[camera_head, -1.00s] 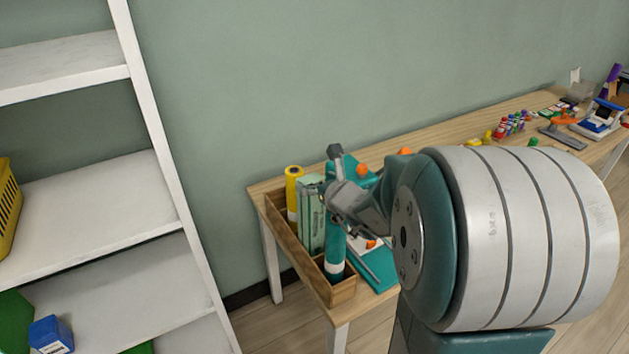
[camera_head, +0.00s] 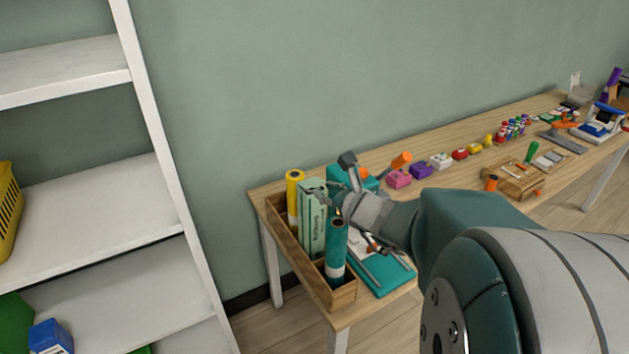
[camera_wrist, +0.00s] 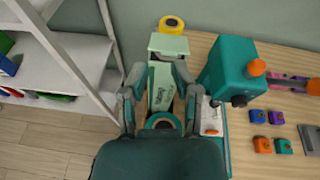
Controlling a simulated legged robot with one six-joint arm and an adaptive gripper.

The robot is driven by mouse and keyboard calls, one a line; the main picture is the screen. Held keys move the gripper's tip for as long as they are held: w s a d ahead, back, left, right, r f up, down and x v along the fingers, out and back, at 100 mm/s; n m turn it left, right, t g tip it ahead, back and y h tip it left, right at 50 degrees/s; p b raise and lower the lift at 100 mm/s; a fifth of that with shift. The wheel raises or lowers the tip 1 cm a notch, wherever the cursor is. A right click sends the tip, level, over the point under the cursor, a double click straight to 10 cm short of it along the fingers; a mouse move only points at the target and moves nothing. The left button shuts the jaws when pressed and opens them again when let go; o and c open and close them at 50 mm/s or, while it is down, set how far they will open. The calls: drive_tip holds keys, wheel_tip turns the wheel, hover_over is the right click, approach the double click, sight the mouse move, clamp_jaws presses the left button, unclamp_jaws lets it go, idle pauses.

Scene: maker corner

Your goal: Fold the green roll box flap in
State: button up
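The light green roll box (camera_head: 311,222) stands upright in a wooden tray (camera_head: 343,297) at the table's left end, between a yellow roll and a teal roll. In the wrist view, the box's lettered face (camera_wrist: 162,88) shows between my fingers. A pale green panel (camera_wrist: 168,44), apparently the flap, lies at its far upper end, with a dark gap below it. My gripper (camera_head: 337,180) is open near the box's top right. In the wrist view, my gripper (camera_wrist: 159,72) has one finger on each side of the box. I cannot tell whether either finger touches it.
The yellow roll (camera_head: 293,190) stands behind the box and the teal roll (camera_head: 336,258) in front. A teal machine (camera_wrist: 228,70) with an orange knob stands close to the right finger. Small coloured blocks (camera_head: 399,179) lie farther right. White shelves (camera_head: 90,200) stand left.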

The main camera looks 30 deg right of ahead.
drive_tip(key=a+r+n+y, duration=0.1)
drive_tip(key=n, duration=0.1)
drive_tip(key=w+a+r+n, duration=0.1)
drive_tip(key=n, duration=0.2)
drive_tip(key=w+r+n+g+y, duration=0.1)
drive_tip(key=n, duration=0.1)
drive_tip(key=shift+w+a+r+y, duration=0.1)
drive_tip(key=shift+a+y, duration=0.2)
drive_tip(key=shift+a, duration=0.1)
clamp_jaws()
wheel_tip(320, 180, up, 4)
drive_tip(key=a+n+g+y, duration=0.25)
drive_tip(key=n+g, duration=0.25)
drive_tip(key=n, duration=1.1)
drive_tip(key=d+r+n+g+h, duration=0.4)
drive_tip(key=d+r+n+h, duration=0.25)
drive_tip(key=n, duration=0.45)
hover_over(315, 184)
wheel_tip(315, 184, down, 10)
drive_tip(key=shift+r, duration=0.1)
drive_tip(key=f, duration=0.1)
drive_tip(key=s+f, duration=0.1)
drive_tip(key=f, duration=0.1)
drive_tip(key=shift+f, duration=0.1)
drive_tip(key=shift+s+f, duration=0.15)
drive_tip(key=shift+f, duration=0.2)
drive_tip(key=shift+f, duration=0.1)
